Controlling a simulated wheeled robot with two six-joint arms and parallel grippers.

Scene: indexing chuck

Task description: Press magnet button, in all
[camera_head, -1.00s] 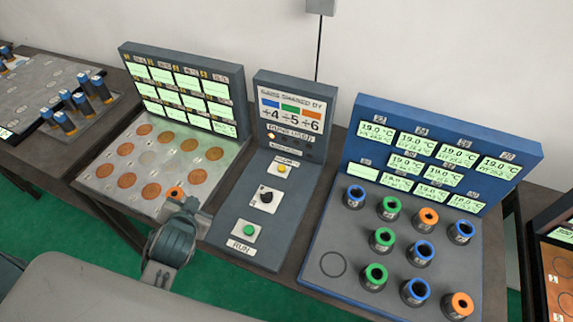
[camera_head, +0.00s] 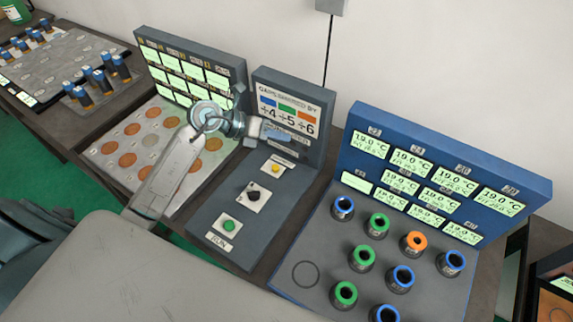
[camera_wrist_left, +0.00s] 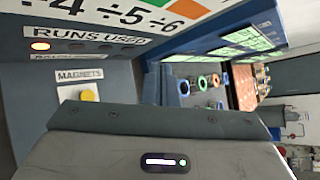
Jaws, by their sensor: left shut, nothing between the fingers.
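The magnet button is a yellow round button (camera_head: 276,168) on a white plate, on the sloping top of the grey console (camera_head: 229,199). In the left wrist view the yellow button (camera_wrist_left: 88,95) shows under a label reading MAGNETS, its lower part hidden by my gripper body. My left gripper (camera_head: 288,138) is shut and empty. In the head view it is just above the button, in front of the upright panel, apart from the button as far as I can tell. My right gripper is not in view.
A black knob (camera_head: 253,193) and a green RUN button (camera_head: 229,225) lie lower on the console. At right, a blue-backed station (camera_head: 450,170) holds several ringed cylinders. At left, my arm crosses a plate with copper discs (camera_head: 127,160).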

